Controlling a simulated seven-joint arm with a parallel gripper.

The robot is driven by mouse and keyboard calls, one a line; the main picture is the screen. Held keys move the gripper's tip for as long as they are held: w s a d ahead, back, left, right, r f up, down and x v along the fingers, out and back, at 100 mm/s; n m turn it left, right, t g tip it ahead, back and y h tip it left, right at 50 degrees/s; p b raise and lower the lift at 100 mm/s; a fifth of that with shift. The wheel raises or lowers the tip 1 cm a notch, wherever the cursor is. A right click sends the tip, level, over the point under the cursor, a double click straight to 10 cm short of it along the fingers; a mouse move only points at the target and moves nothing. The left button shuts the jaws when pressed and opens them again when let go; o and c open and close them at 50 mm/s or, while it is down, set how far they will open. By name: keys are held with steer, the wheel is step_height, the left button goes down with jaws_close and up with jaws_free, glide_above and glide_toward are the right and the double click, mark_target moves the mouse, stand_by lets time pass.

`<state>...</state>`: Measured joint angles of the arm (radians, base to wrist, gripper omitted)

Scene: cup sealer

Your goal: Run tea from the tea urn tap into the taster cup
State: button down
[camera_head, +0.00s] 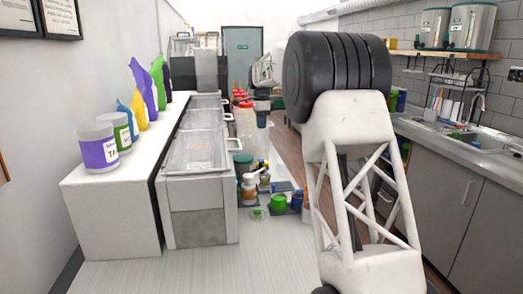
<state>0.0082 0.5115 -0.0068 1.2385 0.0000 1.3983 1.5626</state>
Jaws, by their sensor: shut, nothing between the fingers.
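My arm rises in the right middle. Its far end has a white link, with a dark part below it that looks like my gripper (262,118), pointing down above the floor beyond the counter's right edge. It looks shut and empty, but its fingertips are small and unclear. Two steel cylinders with green labels, a left one (433,30) and a right one (472,27), stand on the upper right shelf. A grey metal appliance (206,70) stands at the far end of the left counter. I cannot tell which is the tea urn. No tap or taster cup can be made out.
Lidded steel counter units (197,152) run along the left, beside a white ledge (100,178) with tubs and coloured pouches. Bottles and jars, including a green jar (278,201), crowd the units' right side. A sink counter (455,148) lines the right wall.

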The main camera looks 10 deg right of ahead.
mark_target(261, 161)
steer(key=shift+f, duration=0.15)
step_height(261, 161, down, 14)
steer(key=shift+r, duration=0.15)
stand_by(0.5)
steer(key=shift+f, duration=1.4)
steer(key=shift+s+f, duration=0.15)
steer(key=shift+f, duration=0.25)
steer(key=shift+r, duration=0.15)
stand_by(0.7)
step_height(261, 161, up, 16)
steer(key=shift+f, duration=0.25)
stand_by(0.4)
stand_by(1.3)
